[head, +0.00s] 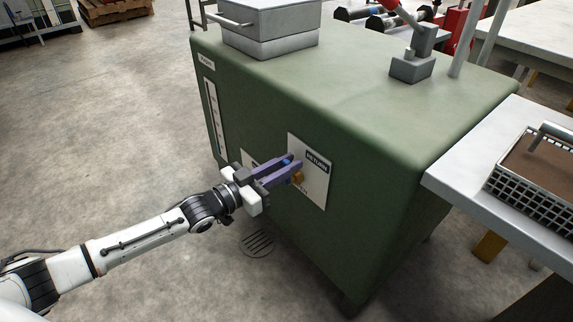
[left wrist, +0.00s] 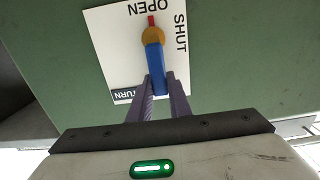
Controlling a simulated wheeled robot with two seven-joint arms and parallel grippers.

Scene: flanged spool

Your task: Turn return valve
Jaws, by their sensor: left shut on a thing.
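The return valve has a blue lever (left wrist: 154,72) on a brass-coloured hub (left wrist: 153,36), with a small red piece (left wrist: 151,20) beyond the hub. It sits on a white plate (left wrist: 105,45) marked OPEN and SHUT; the red piece lies by OPEN. In the head view the RETURN plate (head: 318,185) is on the green tank's front face, and the hub (head: 298,178) shows beside my fingers. My left gripper (head: 293,169) is shut on the blue lever, one purple finger on each side; it also shows in the left wrist view (left wrist: 158,79). The fingers hide part of the lever.
The green tank (head: 270,85) carries a grey box (head: 270,30) and a grey fitting (head: 411,68) on top. A second white plate is mostly hidden behind my gripper. A white table (head: 465,190) with a wire basket (head: 535,200) stands right. The floor at left is clear.

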